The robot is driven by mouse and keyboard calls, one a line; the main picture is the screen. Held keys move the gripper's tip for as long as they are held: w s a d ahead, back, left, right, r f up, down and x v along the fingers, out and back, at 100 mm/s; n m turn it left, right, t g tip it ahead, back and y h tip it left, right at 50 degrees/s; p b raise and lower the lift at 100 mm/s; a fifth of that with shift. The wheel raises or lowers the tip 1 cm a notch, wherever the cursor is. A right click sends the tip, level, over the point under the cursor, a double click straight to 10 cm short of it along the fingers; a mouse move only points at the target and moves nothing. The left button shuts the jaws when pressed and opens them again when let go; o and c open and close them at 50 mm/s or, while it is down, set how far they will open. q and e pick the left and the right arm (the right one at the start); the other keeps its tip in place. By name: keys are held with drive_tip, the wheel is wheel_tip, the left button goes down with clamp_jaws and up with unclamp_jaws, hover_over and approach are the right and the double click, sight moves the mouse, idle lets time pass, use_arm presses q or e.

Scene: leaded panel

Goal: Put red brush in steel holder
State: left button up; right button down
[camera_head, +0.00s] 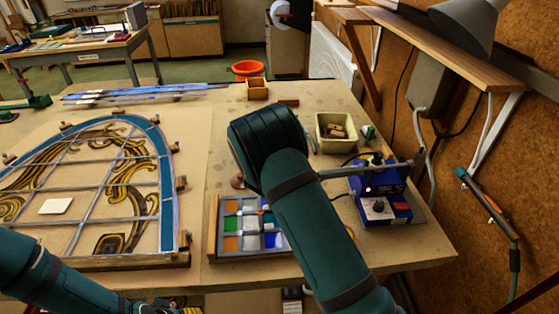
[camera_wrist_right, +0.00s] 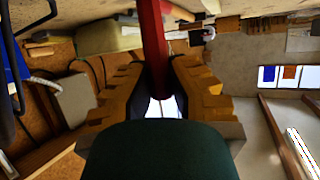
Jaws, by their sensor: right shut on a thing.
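The red brush (camera_wrist_right: 152,35) shows in the right wrist view as a red handle between the fingers of my right gripper (camera_wrist_right: 161,92). The gripper is shut on it. Its ends are not clearly visible. In the head view my right arm and wrist hide the right gripper and the brush. I cannot make out the steel holder for certain in either view. My left arm crosses the lower left of the head view, and its gripper cannot be made out.
A leaded panel (camera_head: 81,223) covers the bench's left. A glass tray (camera_head: 213,228) lies near the front edge. A blue soldering station (camera_head: 399,212) and cream bin (camera_head: 325,145) stand at right. A wooden box (camera_head: 257,92) is at the back. A shelf (camera_head: 440,42) overhangs the right.

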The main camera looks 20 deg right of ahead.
drive_tip(key=shift+f, duration=0.1)
drive_tip(key=c, duration=1.1)
unclamp_jaws()
drive_tip(key=shift+r, duration=0.2)
drive_tip(key=v, duration=1.2)
drive_tip(key=shift+f, duration=0.1)
